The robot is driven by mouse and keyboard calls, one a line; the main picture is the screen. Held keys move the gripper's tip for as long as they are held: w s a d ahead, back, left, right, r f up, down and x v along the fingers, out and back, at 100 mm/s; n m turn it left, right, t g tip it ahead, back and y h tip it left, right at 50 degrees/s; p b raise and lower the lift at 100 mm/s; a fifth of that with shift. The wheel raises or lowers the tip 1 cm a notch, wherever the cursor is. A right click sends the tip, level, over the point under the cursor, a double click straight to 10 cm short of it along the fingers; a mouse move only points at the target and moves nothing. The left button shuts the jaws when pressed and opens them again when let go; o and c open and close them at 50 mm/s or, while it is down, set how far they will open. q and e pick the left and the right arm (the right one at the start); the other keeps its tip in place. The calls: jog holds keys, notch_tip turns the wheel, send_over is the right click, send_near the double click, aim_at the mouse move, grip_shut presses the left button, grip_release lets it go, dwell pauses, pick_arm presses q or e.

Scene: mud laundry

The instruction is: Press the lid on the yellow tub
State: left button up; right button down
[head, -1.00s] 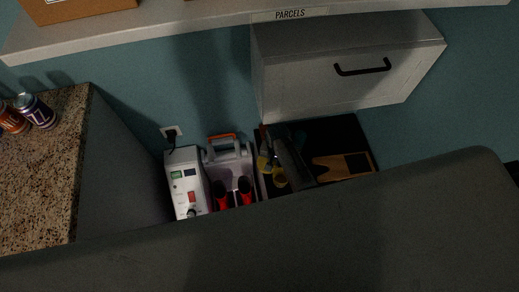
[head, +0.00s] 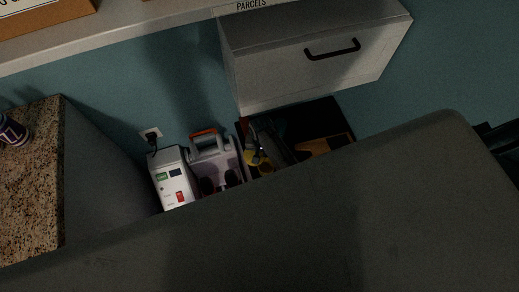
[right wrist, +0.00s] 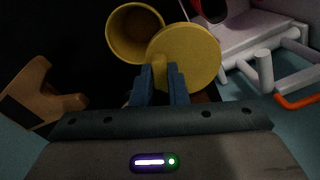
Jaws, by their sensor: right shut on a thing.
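In the right wrist view my right gripper (right wrist: 160,82) has its blue fingers shut on the grip of a round yellow lid (right wrist: 195,52). The yellow tub (right wrist: 118,44) is just beyond, to the left of the lid, with its mouth open. The lid overlaps the tub's right edge in the picture and is off to its side; I cannot tell whether they touch. In the head view a yellow part (head: 255,158), tub or lid, shows small and dim by the dark gripper area. My left gripper is not in view.
A white box with a red switch (head: 180,196) and a grey caddy with an orange handle (head: 212,150) stand left of the tub. A wooden piece (head: 325,145) lies to the right. A grey drawer unit (head: 310,60) hangs above. A speckled counter (head: 32,185) is at left.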

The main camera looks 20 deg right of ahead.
jog(key=shift+s+d+f+p, duration=0.1)
jog(key=shift+s+d+p, duration=0.35)
jog(key=shift+s, duration=0.3)
jog(key=shift+s+d+f+p, duration=0.1)
jog(key=shift+s+d+p, duration=0.3)
jog(key=shift+s, duration=0.3)
jog(key=shift+s+d+f+p, duration=0.2)
jog(key=shift+s+p, duration=0.1)
jog(key=shift+s, duration=0.3)
jog(key=shift+s+d, duration=0.15)
jog(key=shift+s, duration=0.15)
jog(key=shift+s+d+f+p, duration=0.15)
jog(key=shift+s+d+p, duration=0.05)
jog(key=shift+s, duration=0.2)
jog(key=shift+s+d+f+p, duration=0.1)
jog(key=shift+s+d+p, duration=0.1)
jog(key=shift+s, duration=0.2)
dwell(0.5)
jog(key=shift+s+d+f+p, duration=0.1)
jog(key=shift+s+p, duration=0.1)
jog(key=shift+s, duration=0.15)
jog(key=shift+s+d+f+p, duration=0.1)
jog(key=shift+s+p, duration=0.1)
jog(key=shift+s, duration=0.15)
dwell(0.3)
jog(key=c, duration=0.8)
grip_release()
jog(key=shift+w+r, duration=0.1)
jog(key=shift+w, duration=0.05)
